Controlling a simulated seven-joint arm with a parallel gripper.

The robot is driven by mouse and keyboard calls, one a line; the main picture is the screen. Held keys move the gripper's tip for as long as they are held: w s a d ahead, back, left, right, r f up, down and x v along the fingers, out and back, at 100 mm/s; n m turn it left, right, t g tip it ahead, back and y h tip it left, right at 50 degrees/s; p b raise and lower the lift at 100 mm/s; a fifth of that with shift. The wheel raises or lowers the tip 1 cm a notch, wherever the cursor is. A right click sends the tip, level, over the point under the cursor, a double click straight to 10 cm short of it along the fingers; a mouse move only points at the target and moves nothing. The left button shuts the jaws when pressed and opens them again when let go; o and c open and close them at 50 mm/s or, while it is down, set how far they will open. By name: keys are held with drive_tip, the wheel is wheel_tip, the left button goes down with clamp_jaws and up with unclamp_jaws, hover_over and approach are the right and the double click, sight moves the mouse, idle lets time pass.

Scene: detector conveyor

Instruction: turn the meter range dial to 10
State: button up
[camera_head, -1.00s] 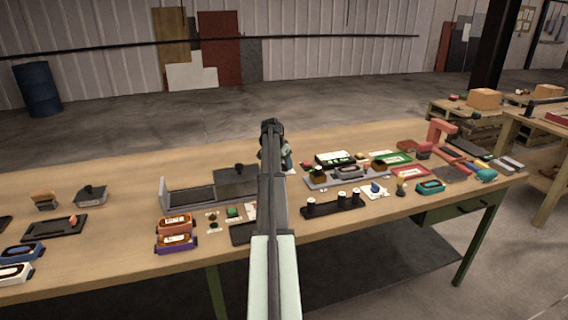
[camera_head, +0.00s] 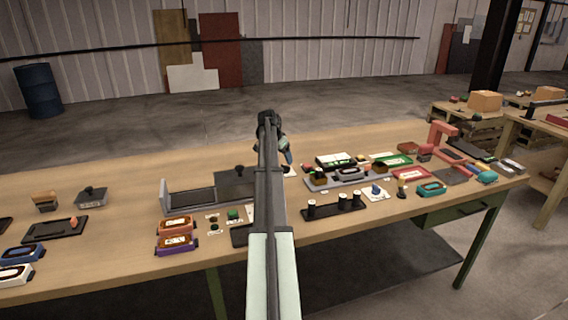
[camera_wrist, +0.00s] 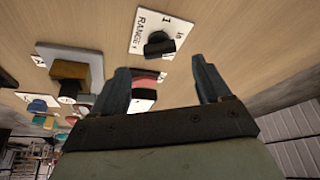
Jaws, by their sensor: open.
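The meter range dial is a black knob (camera_wrist: 159,45) on a white plate (camera_wrist: 147,20) marked RANGE, at the top middle of the wrist view. The marks 1 and 10 show on the plate, and I cannot clearly tell which one the knob points at. My gripper (camera_wrist: 162,66) is open and empty, its two dark fingers apart, with the knob beyond the gap between their tips and not between them. In the head view my gripper (camera_head: 286,156) is above the table's middle, and my arm hides most of the dial area.
In the wrist view, a block with a yellow part (camera_wrist: 77,73) and a red-and-black item (camera_wrist: 148,80) lie near the fingers. In the head view, a grey tray (camera_head: 190,198) stands left of my arm, and a black holder (camera_head: 335,212) and several devices lie to its right.

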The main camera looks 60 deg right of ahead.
drive_tip(key=s+v, duration=0.1)
drive_tip(key=v, duration=0.7)
drive_tip(key=shift+w+a+r, duration=0.2)
drive_tip(key=shift+w+r, duration=0.1)
drive_tip(key=shift+w, duration=0.25)
